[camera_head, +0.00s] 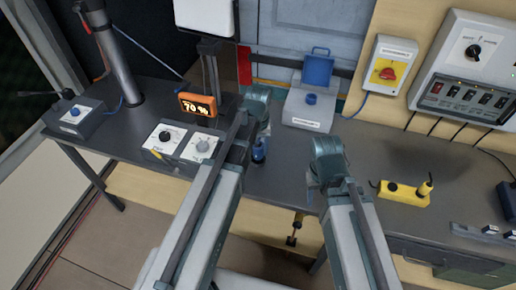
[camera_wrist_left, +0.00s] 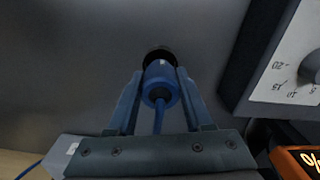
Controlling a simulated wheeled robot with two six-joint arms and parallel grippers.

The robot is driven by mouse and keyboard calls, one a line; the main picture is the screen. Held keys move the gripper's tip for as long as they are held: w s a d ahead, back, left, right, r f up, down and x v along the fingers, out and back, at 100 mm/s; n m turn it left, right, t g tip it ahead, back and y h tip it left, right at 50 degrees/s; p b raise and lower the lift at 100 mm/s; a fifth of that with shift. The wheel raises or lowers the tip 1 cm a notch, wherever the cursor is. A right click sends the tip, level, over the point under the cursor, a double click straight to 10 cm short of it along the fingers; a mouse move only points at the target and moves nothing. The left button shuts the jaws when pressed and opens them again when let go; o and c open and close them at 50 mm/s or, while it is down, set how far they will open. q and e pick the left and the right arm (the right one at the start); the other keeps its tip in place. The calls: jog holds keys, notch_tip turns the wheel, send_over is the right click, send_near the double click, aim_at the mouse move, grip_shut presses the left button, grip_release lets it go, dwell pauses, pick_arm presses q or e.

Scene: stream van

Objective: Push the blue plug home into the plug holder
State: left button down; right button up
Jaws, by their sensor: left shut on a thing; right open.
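The blue plug (camera_wrist_left: 160,84) is between the two fingers of my left gripper (camera_wrist_left: 156,88), which is shut on it. A blue cable runs from the plug toward the wrist camera. A dark round piece (camera_wrist_left: 157,54) shows just beyond the plug; whether the plug is seated in it I cannot tell. In the head view the plug (camera_head: 259,152) shows low over the table, below my left gripper (camera_head: 258,140). I cannot clearly identify the plug holder. My right gripper (camera_head: 312,192) is open near the table's front edge, away from the plug.
Two white dial boxes (camera_head: 182,144) stand left of my left gripper, with an orange display (camera_head: 197,104) behind. A grey box with a raised blue lid (camera_head: 308,105) stands behind. A yellow block (camera_head: 403,194) lies to the right. Bare table (camera_head: 365,140) lies between.

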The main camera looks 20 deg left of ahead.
pick_arm(q)
jog(key=shift+f+b, duration=1.2)
jog(key=shift+f, duration=0.1)
pick_arm(e)
jog(key=shift+f, duration=1.3)
pick_arm(q)
jog(key=shift+c, duration=1.1)
grip_release()
jog(key=shift+r, duration=0.1)
jog(key=shift+r, duration=0.1)
pick_arm(e)
jog(key=shift+r, duration=0.15)
pick_arm(q)
notch_tip(320, 180, up, 14)
jog(key=p, duration=1.4)
jog(key=shift+f, duration=0.2)
pick_arm(e)
notch_tip(320, 180, up, 14)
jog(key=shift+f, duration=0.2)
pick_arm(q)
jog(key=s+d+m+y, duration=0.1)
jog(key=s+d+m, duration=0.4)
jog(key=s+d, duration=0.5)
jog(key=s, duration=0.4)
jog(key=shift+d+m, duration=0.2)
jog(key=shift+m, duration=0.1)
